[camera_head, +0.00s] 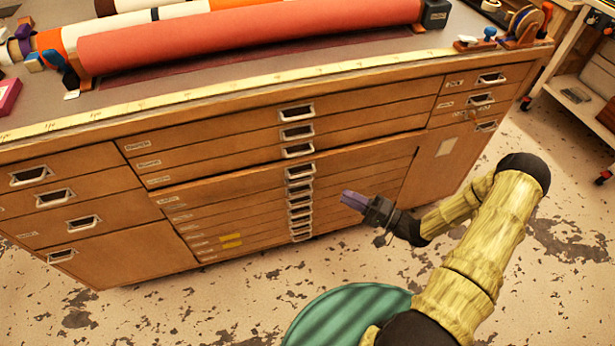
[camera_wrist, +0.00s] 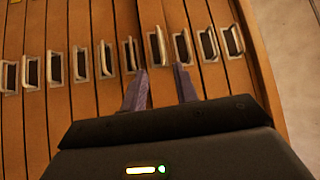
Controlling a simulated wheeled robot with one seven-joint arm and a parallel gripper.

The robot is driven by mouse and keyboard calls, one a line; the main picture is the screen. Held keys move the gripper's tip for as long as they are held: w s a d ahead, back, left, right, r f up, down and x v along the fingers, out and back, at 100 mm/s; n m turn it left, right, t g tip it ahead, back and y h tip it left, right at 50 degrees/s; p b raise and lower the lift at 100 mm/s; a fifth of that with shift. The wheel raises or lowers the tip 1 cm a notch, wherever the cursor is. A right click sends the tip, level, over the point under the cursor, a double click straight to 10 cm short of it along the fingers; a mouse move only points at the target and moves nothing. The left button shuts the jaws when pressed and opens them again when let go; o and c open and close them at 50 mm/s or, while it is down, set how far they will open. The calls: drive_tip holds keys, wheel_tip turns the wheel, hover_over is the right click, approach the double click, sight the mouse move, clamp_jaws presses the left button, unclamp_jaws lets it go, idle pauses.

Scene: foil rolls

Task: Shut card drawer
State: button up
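The wooden flat-file cabinet (camera_head: 175,240) has a central stack of wide, shallow drawers with metal pull handles. One drawer front in the stack, the fourth from the top (camera_head: 300,172), appears to stand out slightly, with a dark line along its upper edge. Its label is too small to read, so I cannot tell whether it is the card drawer. My gripper (camera_head: 350,200) is in front of the stack, right of the handle column. In the wrist view, its two purple-grey fingers (camera_wrist: 160,88) are apart and empty, pointing toward the row of handles (camera_wrist: 157,45). Contact is not visible.
A red roll (camera_head: 250,32) and other rolls lie on the cabinet top. Side drawers flank the stack, with handles at left (camera_head: 30,176) and right (camera_head: 490,79). A shelf unit (camera_head: 590,80) stands at far right. The speckled floor (camera_head: 560,220) around my arm is clear.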

drive_tip(key=x, duration=1.4)
drive_tip(key=shift+d, duration=0.1)
drive_tip(key=shift+c, duration=0.4)
clamp_jaws()
